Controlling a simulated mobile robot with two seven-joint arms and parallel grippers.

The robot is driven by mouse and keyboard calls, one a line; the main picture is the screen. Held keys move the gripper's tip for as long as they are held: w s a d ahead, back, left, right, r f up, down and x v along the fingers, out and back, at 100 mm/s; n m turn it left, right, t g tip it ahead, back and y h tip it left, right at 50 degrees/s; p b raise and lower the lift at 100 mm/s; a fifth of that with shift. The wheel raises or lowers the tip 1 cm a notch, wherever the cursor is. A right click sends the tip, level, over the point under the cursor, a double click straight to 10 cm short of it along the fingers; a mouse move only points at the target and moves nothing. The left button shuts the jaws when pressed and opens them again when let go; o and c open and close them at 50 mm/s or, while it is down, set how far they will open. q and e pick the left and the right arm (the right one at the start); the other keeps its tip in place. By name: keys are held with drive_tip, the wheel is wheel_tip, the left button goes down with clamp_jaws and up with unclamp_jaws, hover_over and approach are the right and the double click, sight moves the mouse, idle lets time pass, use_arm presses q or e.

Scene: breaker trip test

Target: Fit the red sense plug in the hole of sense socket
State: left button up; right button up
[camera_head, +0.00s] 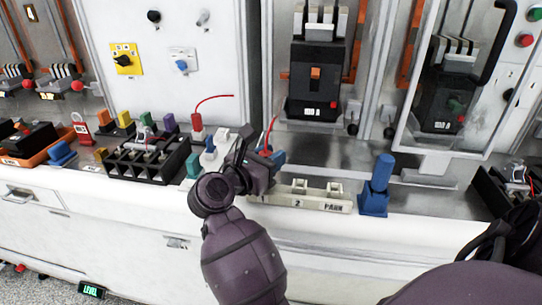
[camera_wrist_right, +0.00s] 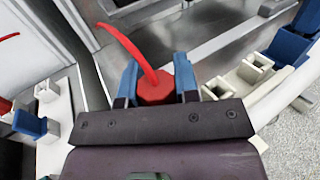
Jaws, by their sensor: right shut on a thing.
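My right gripper (camera_head: 270,156) is shut on a red plug (camera_wrist_right: 155,90). Its blue fingers are on both sides of the plug in the right wrist view, and a red wire (camera_wrist_right: 128,46) rises from its top. In the head view the gripper hides most of this plug. A white block with square sockets (camera_wrist_right: 47,90) is left of the gripper; which socket is the sense socket I cannot tell. Another red plug (camera_head: 197,122) with a red wire stands at that block. My left gripper is not in view.
A black terminal block (camera_head: 140,165) is at left. A breaker (camera_head: 315,80) and a clear-framed door (camera_head: 403,115) are behind.

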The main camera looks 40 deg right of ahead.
drive_tip(key=shift+r, duration=0.65)
drive_tip(key=shift+a+r, duration=0.1)
idle(0.6)
